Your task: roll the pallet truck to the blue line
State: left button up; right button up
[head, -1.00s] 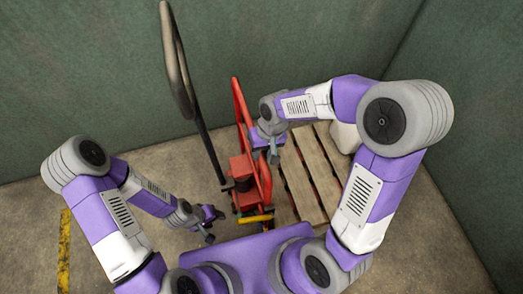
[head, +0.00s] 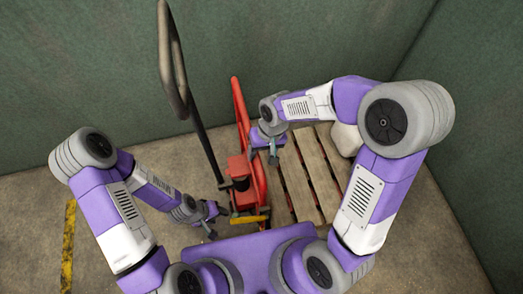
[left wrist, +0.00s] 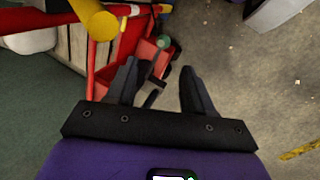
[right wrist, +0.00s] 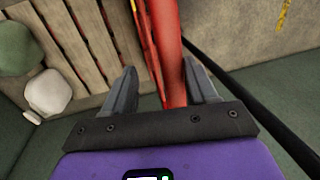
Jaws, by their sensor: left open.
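The red pallet truck (head: 238,168) stands in the middle of the head view. Its dark handle (head: 178,75) rises with a loop at the top, and a yellow bar (head: 249,219) is at its near end. My left gripper (head: 217,222) is open beside the truck's lower left; in the left wrist view (left wrist: 158,65) a small part of the truck is close beyond its tips. My right gripper (head: 263,155) is at the red frame; in the right wrist view a red bar (right wrist: 172,50) passes between its spread fingers. No blue line is in view.
A wooden pallet (head: 303,180) lies right of the truck, with a pale sack (head: 346,139) on it. Green walls (head: 300,45) close off the back and right. A yellow floor line (head: 68,245) is at the left, with bare floor around it.

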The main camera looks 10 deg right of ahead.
jog(key=shift+d, duration=0.2)
notch_tip(320, 180, up, 7)
jog(key=d+p, duration=0.1)
jog(key=p, duration=0.2)
jog(key=shift+r, duration=0.2)
jog(key=shift+d, duration=0.1)
